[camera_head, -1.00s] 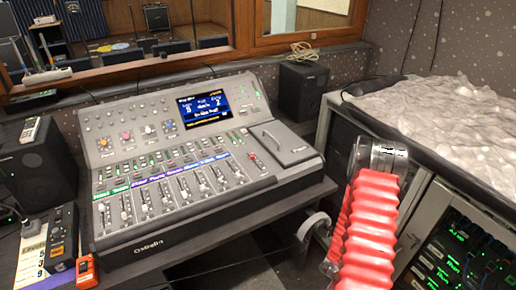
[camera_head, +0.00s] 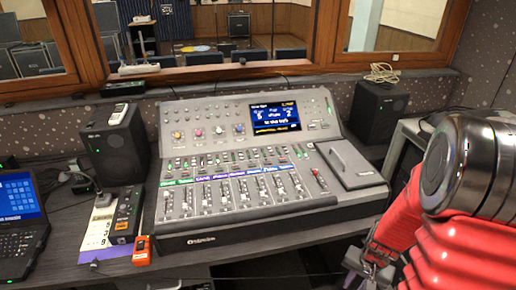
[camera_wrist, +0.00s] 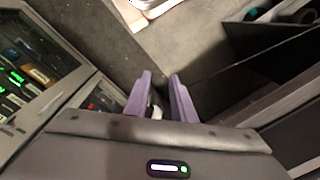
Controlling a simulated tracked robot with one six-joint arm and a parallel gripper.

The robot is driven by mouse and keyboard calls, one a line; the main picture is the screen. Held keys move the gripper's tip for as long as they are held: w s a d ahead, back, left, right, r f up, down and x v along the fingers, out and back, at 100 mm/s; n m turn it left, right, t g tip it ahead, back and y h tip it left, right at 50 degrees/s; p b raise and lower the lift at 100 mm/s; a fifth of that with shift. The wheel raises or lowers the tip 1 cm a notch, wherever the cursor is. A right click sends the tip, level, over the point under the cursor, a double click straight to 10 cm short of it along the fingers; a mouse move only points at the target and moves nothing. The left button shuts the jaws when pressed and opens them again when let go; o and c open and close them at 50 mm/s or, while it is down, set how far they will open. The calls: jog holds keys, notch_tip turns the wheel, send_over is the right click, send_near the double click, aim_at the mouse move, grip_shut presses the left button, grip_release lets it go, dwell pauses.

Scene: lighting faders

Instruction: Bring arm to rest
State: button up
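My arm, with its red ribbed sleeve (camera_head: 455,255) and a shiny metal joint (camera_head: 476,165), stands folded at the right edge of the head view, in front of the desk's right side. A grey metal part of the arm shows low beside the sleeve; whether it is the gripper is unclear. In the wrist view my gripper (camera_wrist: 161,75) shows two purple fingers with a gap between them. It is open, points down toward the grey floor (camera_wrist: 195,50), and holds nothing that I can see.
The fader console (camera_head: 250,205) sits on the desk, with black speakers (camera_head: 115,147) and (camera_head: 378,112) on both sides. A laptop (camera_head: 20,212) and a small orange device (camera_head: 141,250) are at the left.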

jog(key=s+a+r+n+t, duration=0.1)
jog(key=a+r, duration=0.4)
jog(key=r, duration=0.5)
jog(key=s+a+r+n+t, duration=0.2)
jog(key=s+a+r+n, duration=0.2)
jog(key=r, duration=0.7)
jog(key=s+a+r+n+t, duration=0.1)
jog(key=s+a+r+n, duration=0.1)
jog(key=a+r, duration=0.5)
notch_tip(320, 180, up, 3)
jog(key=shift+s+r+n+t, duration=0.2)
jog(key=shift+s+n+t, duration=0.1)
jog(key=shift+s+t, duration=0.1)
